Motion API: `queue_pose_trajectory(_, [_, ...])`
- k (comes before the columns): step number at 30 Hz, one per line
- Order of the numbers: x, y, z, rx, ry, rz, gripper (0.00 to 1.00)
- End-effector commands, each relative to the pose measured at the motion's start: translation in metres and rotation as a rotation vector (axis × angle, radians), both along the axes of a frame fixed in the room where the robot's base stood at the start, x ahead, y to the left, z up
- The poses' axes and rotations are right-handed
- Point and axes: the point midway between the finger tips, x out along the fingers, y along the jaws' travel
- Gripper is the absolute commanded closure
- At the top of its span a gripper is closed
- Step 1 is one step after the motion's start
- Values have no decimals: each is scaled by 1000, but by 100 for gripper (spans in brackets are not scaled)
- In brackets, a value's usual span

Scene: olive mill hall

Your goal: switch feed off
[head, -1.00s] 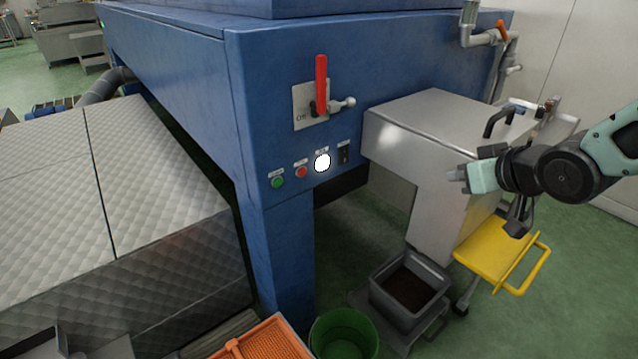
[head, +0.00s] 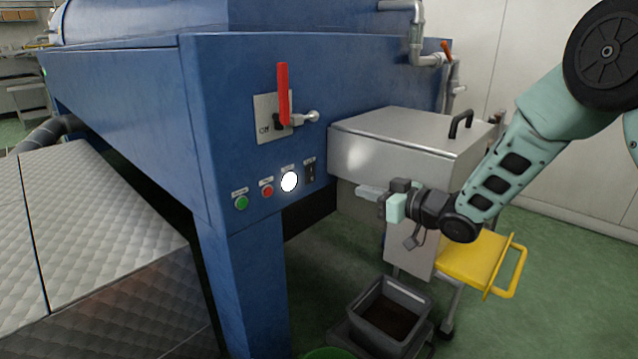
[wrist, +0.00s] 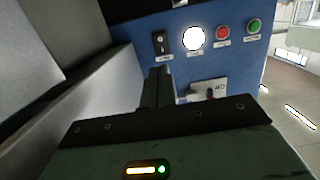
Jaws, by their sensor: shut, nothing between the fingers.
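The blue machine's front face carries a row of controls: a green button (head: 241,202), a red button (head: 267,191), a lit white lamp (head: 289,181) and a black rocker switch (head: 309,171). Their labels are too small to read. Above them a red lever (head: 283,94) stands upright on a metal plate (head: 262,121). My gripper (head: 362,190) is shut and empty, right of the rocker switch and apart from it. In the wrist view the gripper (wrist: 158,84) points toward the panel, with the rocker switch (wrist: 160,43) just beyond its fingertips and the lamp (wrist: 193,38) beside it.
A stainless steel box (head: 400,140) juts out right behind my gripper. Below stand a grey bin (head: 390,318) with dark contents and a yellow cart (head: 475,262). A quilted metal cover (head: 90,240) fills the left. Green floor shows at the right.

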Motion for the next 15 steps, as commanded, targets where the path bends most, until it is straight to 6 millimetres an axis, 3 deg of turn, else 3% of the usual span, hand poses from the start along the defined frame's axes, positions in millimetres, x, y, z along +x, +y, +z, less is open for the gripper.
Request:
queue_pose_trajectory(8, [12, 16, -3, 0, -1, 2, 100])
queue_pose_trajectory(15, [41, 54, -10, -1, -3, 2, 100])
